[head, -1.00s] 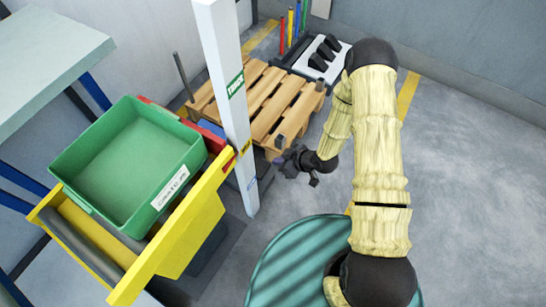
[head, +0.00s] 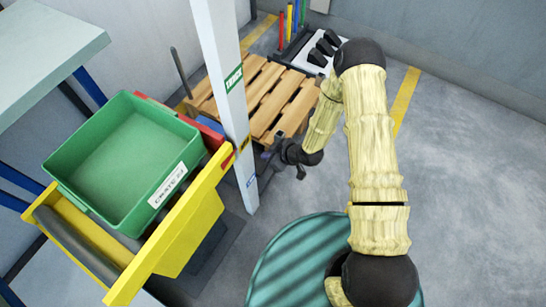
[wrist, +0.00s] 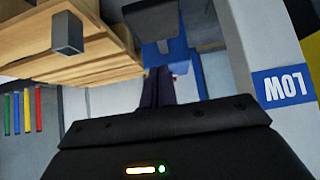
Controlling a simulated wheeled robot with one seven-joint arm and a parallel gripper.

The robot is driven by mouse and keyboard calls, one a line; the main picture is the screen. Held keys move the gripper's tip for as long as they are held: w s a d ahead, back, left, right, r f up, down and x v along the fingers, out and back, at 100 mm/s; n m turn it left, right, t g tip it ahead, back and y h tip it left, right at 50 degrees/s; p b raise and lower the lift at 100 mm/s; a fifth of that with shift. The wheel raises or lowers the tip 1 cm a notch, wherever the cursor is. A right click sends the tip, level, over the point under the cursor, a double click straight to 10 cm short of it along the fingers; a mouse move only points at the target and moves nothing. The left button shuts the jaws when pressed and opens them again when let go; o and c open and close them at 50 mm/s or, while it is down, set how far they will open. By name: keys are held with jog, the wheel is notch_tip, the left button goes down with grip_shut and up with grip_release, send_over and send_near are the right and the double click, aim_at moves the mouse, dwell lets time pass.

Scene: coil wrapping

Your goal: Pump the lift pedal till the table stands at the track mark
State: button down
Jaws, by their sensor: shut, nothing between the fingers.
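The lift table (head: 190,215) is yellow, at the left in the head view, with a green crate (head: 120,170) on it. A white post (head: 222,60) beside it bears a green track mark (head: 234,78) and, lower, a blue LOW mark (head: 251,181), which shows upside down in the wrist view (wrist: 283,86). The table's red-tipped corner (head: 228,158) lies between these marks in the picture. My gripper (head: 268,160) is shut and empty, low beside the post. In the wrist view its dark fingers (wrist: 160,85) point toward a dark pedal-like part (wrist: 150,18); contact is unclear.
A wooden pallet (head: 265,95) lies behind the post, with a grey block (wrist: 68,32) at its edge. Several coloured rods (head: 290,22) and a white rack with black pieces (head: 318,52) stand beyond. The floor at the right is clear.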

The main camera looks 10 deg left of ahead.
aim_at(260, 165)
jog(key=b+x, duration=0.2)
jog(key=x, duration=0.3)
jog(key=shift+f, duration=0.25)
notch_tip(260, 165, down, 2)
jog(key=shift+f+b, duration=0.2)
jog(key=shift+b, duration=0.65)
jog(key=shift+d+f+b, duration=0.1)
jog(key=shift+f+b, duration=0.25)
jog(key=shift+f, duration=0.25)
jog(key=shift+f, duration=0.1)
